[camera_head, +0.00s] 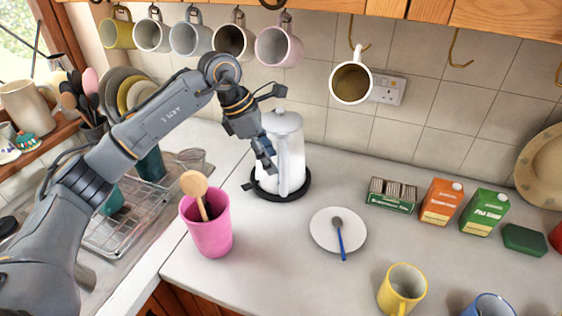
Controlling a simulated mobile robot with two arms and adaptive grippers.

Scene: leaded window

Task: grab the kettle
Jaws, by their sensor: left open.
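The white kettle (291,147) stands upright on a round black base (288,196) on the counter, near the tiled back wall. Its lid (281,121) is on top, and a long upright handle faces the front. My left arm comes in from the left, and my left gripper (270,130) is at the kettle's upper left side, pointing down. Its fingers are open, one near the lid and one low in front of the body. They partly cover the kettle's left side. I cannot tell whether they touch it. My right gripper is not in view.
A pink cup (208,228) with a wooden spoon stands in front left of the kettle. A white saucer (325,232) lies to the front right. Mugs hang above, including a pink one (279,47). A dish rack (125,232) is at left.

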